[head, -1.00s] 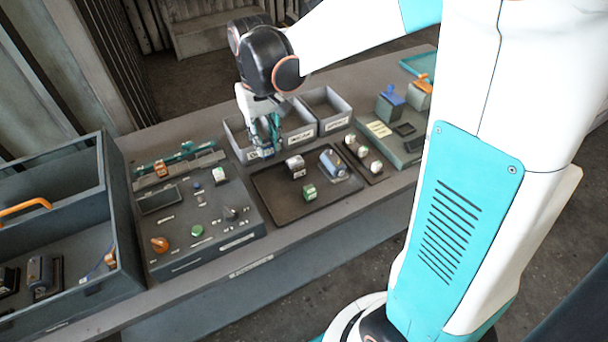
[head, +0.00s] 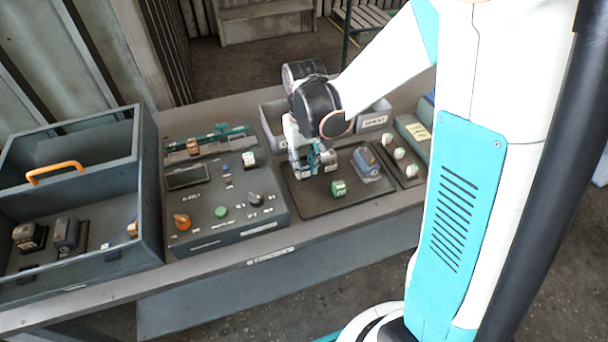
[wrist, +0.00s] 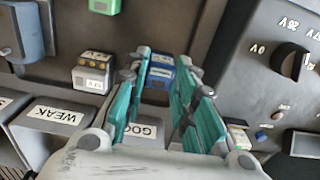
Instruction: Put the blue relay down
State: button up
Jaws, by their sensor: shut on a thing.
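My gripper (head: 312,168) is over the left part of the dark tray (head: 308,206), in front of the grey bins. In the wrist view its teal fingers (wrist: 160,80) are closed on the blue relay (wrist: 160,68), which sits between the fingertips. Behind the relay is the dark tray floor near the control panel. I cannot tell whether the relay touches the tray. In the head view the fingers hide most of the relay.
The control panel (head: 240,222) with knobs borders the tray. Bin labels read GOOD (wrist: 142,130) and WEAK (wrist: 56,115).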

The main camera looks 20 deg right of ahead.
aim_at(304, 174)
jog(key=shift+f+b, duration=0.65)
jog(key=shift+f, duration=1.55)
jog(key=shift+f, duration=0.15)
jog(key=o, duration=0.8)
jog(key=shift+o, duration=0.2)
